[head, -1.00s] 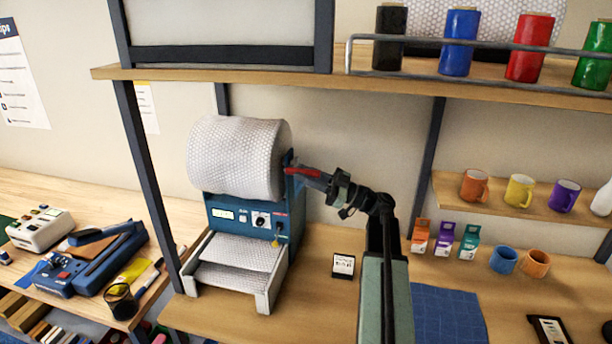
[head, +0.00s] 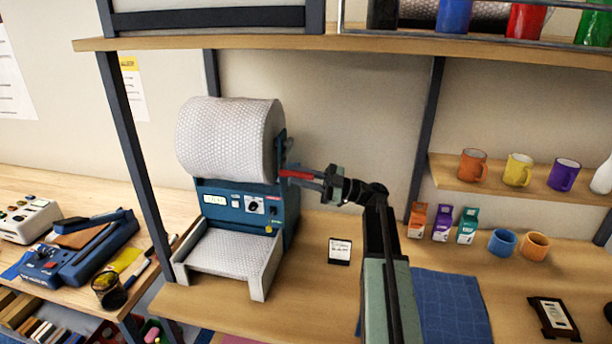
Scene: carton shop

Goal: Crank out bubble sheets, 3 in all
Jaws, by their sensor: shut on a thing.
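The bubble-sheet machine (head: 238,209) stands on the wooden bench, with a large roll of bubble wrap (head: 228,140) on top. Its blue front has a small display (head: 214,199) whose digits are too small to read, and a dial. Bubble sheet (head: 230,250) lies in the white tray (head: 262,284) at the machine's front; how many layers are there I cannot tell. My gripper (head: 296,174) reaches in from the right and is shut on the red crank handle (head: 300,175) at the machine's right side. The crank's arm is partly hidden.
A small white card (head: 340,250) stands right of the machine. Small boxes (head: 441,223), mugs (head: 503,242) and a blue cloth (head: 450,310) lie farther right. A shelf (head: 400,43) runs above; its post (head: 128,150) is to the left. A blue sealer (head: 88,258) sits on the left bench.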

